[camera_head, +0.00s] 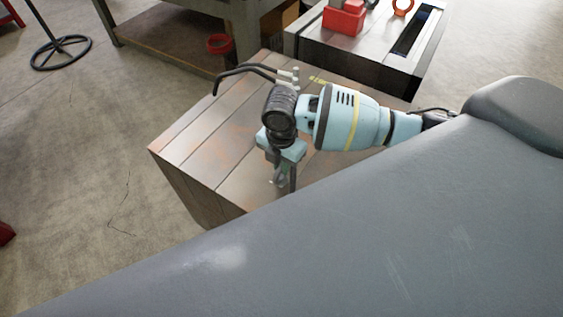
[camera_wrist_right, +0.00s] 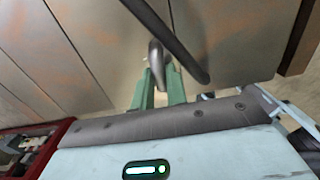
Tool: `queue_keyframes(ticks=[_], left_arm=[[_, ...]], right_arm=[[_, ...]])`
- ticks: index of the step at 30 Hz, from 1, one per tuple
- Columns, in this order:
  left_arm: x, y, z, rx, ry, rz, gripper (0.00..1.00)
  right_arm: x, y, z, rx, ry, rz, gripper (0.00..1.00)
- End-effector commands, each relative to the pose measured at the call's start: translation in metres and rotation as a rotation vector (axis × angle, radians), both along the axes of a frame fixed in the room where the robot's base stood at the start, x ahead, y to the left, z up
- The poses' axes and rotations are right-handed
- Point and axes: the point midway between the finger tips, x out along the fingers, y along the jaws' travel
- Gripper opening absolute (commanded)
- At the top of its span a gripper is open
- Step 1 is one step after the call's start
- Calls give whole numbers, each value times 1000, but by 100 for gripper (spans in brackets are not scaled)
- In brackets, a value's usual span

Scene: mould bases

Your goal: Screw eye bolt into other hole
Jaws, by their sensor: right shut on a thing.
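The mould base (camera_head: 185,150) is a large metal block with plank-like seams and rusty patches; its surface (camera_wrist_right: 85,50) fills the top of the wrist view. My right gripper (camera_head: 282,180) points down at it. The gripper's green fingers (camera_wrist_right: 160,92) are shut on the eye bolt, whose grey metal ring (camera_wrist_right: 155,55) shows between and beyond the fingertips. In the head view the eye bolt (camera_head: 279,179) is small and partly hidden by the gripper. Its lower end and any hole under it cannot be made out. My left gripper is not in view.
A dark rod (camera_wrist_right: 172,38) crosses close to the ring in the wrist view. A second block (camera_head: 350,52) with a red box (camera_head: 343,20) and an orange ring (camera_head: 403,6) stands behind. A workbench (camera_head: 180,35) is at the back left. Open floor lies left.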

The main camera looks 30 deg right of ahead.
Motion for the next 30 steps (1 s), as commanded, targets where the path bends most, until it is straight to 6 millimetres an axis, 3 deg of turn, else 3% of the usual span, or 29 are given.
queue_keyframes(ticks=[8,30], left_arm=[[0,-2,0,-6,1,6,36],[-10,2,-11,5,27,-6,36]], right_arm=[[1,1,0,3,-3,1,0],[1,1,-24,4,-2,1,0]])
